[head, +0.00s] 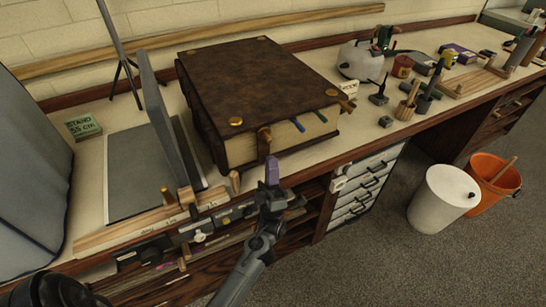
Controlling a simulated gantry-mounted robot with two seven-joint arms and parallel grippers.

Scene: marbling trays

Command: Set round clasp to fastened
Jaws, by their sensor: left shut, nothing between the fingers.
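A big brown book (250,78) with a dark mottled cover lies closed on the bench. Several brass bosses sit at its cover corners. Another brass clasp (344,101) sticks outward at the right corner, beside a small lettered tag (348,87). I cannot tell for sure which clasp is the round one. My left gripper (272,164) is shut and empty, just in front of the book below the left clasp. It seems apart from the clasp. My right gripper is out of view.
Blue and green ribbons (298,124) hang from the pages. A grey upright board (157,115) stands left of the book. A kettle-like white vessel (360,60) and small tools crowd the bench to the right. A white bin (443,198) and orange bucket (494,177) stand on the floor.

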